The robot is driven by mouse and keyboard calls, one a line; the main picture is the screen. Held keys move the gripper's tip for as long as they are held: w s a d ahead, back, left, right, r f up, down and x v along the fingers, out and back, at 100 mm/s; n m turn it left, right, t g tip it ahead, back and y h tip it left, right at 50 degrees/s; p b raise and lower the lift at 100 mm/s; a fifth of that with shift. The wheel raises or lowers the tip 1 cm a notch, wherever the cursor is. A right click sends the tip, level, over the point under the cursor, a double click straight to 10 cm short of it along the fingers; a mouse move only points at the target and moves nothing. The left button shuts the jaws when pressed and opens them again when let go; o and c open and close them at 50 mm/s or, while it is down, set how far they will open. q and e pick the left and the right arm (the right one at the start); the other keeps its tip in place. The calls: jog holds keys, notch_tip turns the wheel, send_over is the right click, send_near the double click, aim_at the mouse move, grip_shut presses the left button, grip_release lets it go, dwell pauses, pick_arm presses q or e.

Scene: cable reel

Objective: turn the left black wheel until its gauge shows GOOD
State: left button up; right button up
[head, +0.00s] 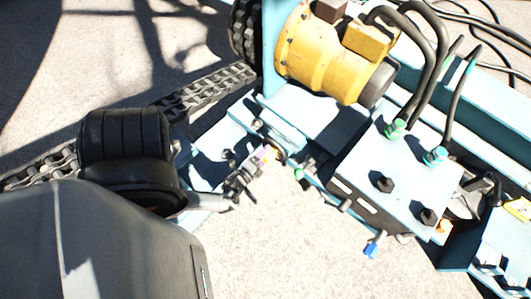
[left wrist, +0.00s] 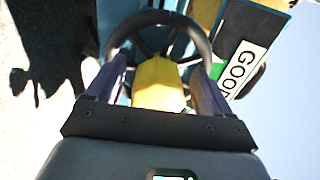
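The black wheel (left wrist: 160,20) is a spoked ring at the top of the left wrist view, with a yellow part (left wrist: 158,85) below its middle. My left gripper (left wrist: 160,68) has its fingers wide apart, one at each side of the wheel's rim. Whether they touch the rim cannot be told. The gauge (left wrist: 240,68) beside the right finger shows a white label reading GOOD and a green patch; no pointer is clear. In the head view my left gripper (head: 255,170) is at the blue machine's left side, covering much of the wheel. My right gripper is not in view.
A yellow motor (head: 325,58) stands behind the gripper. A blue block (head: 395,175) with hoses and black knobs is to the right. Black chain (head: 210,88) runs at the left. The pale ground in front is clear.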

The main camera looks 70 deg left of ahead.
pick_arm(q)
jog(key=shift+s+d, duration=0.35)
jog(key=shift+s, duration=0.2)
jog(key=p+v, duration=0.2)
jog(key=v, duration=0.7)
jog(key=shift+s, duration=0.25)
jog(key=shift+d, duration=0.1)
dwell(0.4)
dwell(0.5)
